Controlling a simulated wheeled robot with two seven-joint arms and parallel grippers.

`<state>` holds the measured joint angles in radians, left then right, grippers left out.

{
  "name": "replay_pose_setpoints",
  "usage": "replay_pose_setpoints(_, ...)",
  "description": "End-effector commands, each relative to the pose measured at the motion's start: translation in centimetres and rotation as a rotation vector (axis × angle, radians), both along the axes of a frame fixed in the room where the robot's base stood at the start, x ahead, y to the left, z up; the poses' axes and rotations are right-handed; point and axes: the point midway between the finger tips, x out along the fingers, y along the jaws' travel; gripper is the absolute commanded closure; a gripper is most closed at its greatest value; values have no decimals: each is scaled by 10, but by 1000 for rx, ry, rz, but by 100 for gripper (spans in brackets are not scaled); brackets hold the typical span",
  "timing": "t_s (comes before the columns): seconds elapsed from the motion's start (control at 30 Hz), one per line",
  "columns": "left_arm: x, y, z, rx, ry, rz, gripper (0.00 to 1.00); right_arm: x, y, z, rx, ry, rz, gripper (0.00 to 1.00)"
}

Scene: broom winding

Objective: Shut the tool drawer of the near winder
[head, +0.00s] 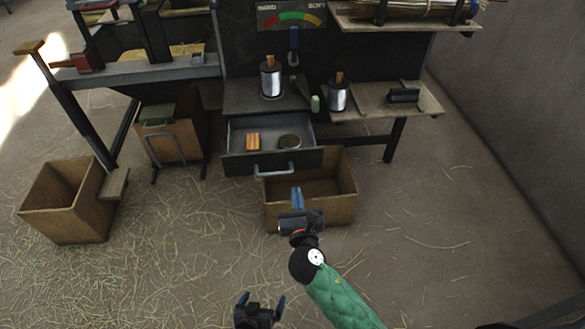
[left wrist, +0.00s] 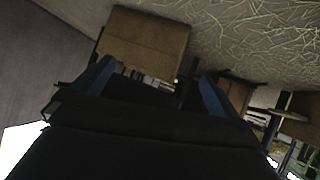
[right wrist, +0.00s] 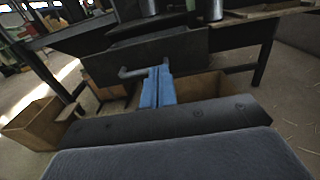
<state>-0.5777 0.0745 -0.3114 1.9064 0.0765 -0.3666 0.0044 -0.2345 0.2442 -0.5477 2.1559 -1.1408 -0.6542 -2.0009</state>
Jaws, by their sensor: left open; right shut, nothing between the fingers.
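The tool drawer (head: 233,164) of the near winder stands pulled out in the head view. An orange block (head: 253,141) and a round dark tin (head: 289,142) lie in it. Its bar handle (head: 286,171) is on the front panel. My right gripper (head: 297,196) is shut and empty, just below and in front of the handle in the head view. In the right wrist view its blue fingertips (right wrist: 159,74) overlap the handle (right wrist: 133,72); I cannot tell whether they touch. My left gripper (head: 262,303) is open and empty, low in the head view, well away from the drawer.
An open box (head: 345,207) stands under the drawer. Another box (head: 68,205) stands at the left. A side shelf (head: 425,103) sticks out right of the drawer, with a can (head: 338,97) near it. Straw-strewn floor in front is open.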

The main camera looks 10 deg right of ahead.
Motion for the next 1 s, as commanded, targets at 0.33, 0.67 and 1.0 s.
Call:
replay_pose_setpoints(0.33, 14, -2, 19, -13, -67, 6, 0, 44, 0, 0, 0, -1, -2, 100)
replay_pose_setpoints(0.67, 39, -4, 57, -39, -197, 18, 0, 102, 0, 0, 1, -1, -3, 100)
replay_pose_setpoints(1.0, 58, -7, 100, -68, -331, 29, 0, 133, 0, -1, 1, 1, -1, 100)
